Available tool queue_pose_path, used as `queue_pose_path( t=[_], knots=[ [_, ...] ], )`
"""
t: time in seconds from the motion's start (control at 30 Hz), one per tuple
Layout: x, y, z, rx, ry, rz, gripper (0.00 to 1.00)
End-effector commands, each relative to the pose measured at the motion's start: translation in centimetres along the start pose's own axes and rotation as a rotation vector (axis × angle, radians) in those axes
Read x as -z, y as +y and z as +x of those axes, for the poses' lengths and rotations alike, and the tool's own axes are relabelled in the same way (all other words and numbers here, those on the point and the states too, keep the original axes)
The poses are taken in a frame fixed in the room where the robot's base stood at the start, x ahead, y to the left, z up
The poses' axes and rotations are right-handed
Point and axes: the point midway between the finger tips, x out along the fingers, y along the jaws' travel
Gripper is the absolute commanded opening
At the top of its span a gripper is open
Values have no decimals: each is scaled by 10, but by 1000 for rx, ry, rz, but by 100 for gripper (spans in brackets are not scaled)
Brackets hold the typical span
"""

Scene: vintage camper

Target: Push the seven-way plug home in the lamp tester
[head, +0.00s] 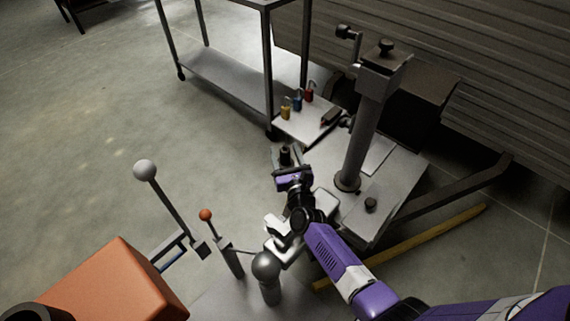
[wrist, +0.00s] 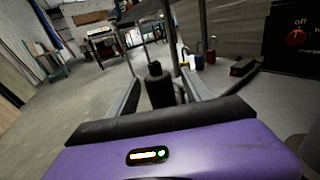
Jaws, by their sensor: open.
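A black upright cylinder (wrist: 157,88) with a narrower top, which looks like the seven-way plug, stands between the fingers of my gripper (wrist: 160,76) in the wrist view. My gripper is open, with a visible gap on each side of the cylinder. In the head view the dark cylinder (head: 286,153) shows at the end of my gripper (head: 284,162), beside the metal hitch plate. The cylinder's lower part is hidden by my gripper. I cannot make out the lamp tester or how deep the plug sits.
Yellow, blue and red padlocks (head: 297,99) stand on the plate, with a dark block (head: 331,116) near them. A jack post (head: 363,135) rises to the right. A grey trolley (head: 225,75) stands behind. Ball-topped levers (head: 170,200) and an orange box (head: 115,280) are at left.

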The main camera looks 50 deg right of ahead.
Motion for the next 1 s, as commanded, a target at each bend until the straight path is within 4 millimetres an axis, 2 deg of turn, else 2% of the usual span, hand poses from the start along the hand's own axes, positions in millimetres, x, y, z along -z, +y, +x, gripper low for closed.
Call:
queue_pose_path(
  t=[0.17,0.27,0.47,0.5,1.0],
  knots=[
    [0,0,0,0,1,0,58],
    [0,0,0,0,1,0,42],
    [0,0,0,0,1,0,3],
    [0,0,0,0,1,0,0],
    [0,0,0,-1,1,0,0]
  ],
)
